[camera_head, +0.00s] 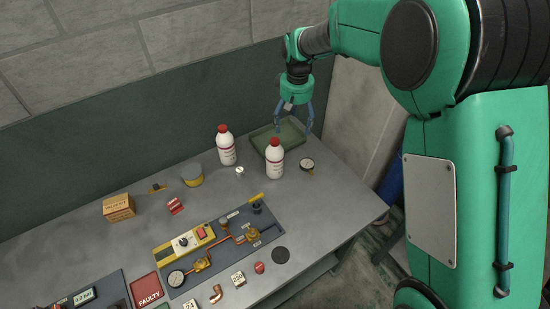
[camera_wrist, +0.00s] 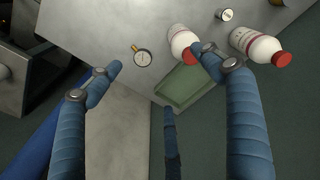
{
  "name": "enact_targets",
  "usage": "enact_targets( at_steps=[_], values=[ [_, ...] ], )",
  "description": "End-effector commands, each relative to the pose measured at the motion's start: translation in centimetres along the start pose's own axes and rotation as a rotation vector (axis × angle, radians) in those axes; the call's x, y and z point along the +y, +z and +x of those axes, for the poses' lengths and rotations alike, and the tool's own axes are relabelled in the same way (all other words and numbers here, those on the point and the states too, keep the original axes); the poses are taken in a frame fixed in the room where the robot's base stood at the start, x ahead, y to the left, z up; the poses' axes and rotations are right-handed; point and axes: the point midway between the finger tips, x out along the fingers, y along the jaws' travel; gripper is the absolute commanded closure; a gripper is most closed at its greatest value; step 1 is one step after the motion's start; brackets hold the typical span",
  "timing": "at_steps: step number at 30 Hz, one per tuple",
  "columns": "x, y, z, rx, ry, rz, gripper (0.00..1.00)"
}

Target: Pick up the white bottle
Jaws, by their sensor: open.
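Two white bottles with red caps and red label marks stand upright on the grey table. The right one (camera_head: 274,160) stands at the front edge of the green tray, and the left one (camera_head: 226,147) stands left of the tray. In the wrist view the right bottle (camera_wrist: 181,41) is partly hidden behind a finger, and the left bottle (camera_wrist: 255,44) is farther right. My gripper (camera_head: 294,128) is open and empty above the tray, behind the right bottle. Its spread blue fingers (camera_wrist: 160,65) show in the wrist view, with no bottle held between them.
The green tray (camera_head: 292,132) looks empty. A dial gauge (camera_head: 306,164) lies right of the right bottle, and a small metal cylinder (camera_head: 239,171) stands between the bottles, nearer the front.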

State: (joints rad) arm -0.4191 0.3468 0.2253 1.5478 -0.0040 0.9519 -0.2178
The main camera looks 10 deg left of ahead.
Motion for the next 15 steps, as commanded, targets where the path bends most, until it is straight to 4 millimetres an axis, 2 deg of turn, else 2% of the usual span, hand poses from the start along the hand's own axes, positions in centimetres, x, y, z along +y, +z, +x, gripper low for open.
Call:
enact_targets(
  at_steps=[1, 6, 10, 15],
  values=[
    [-0.8, -1.1, 1.2, -0.013, -0.004, -0.018, 0.20],
    [-2.7, -3.6, 5.0, -0.043, -0.012, -0.066, 0.20],
    [-3.8, -4.9, 6.9, -0.057, -0.016, -0.090, 0.20],
    [-4.5, -5.5, 8.1, -0.065, -0.018, -0.105, 0.20]
  ],
)
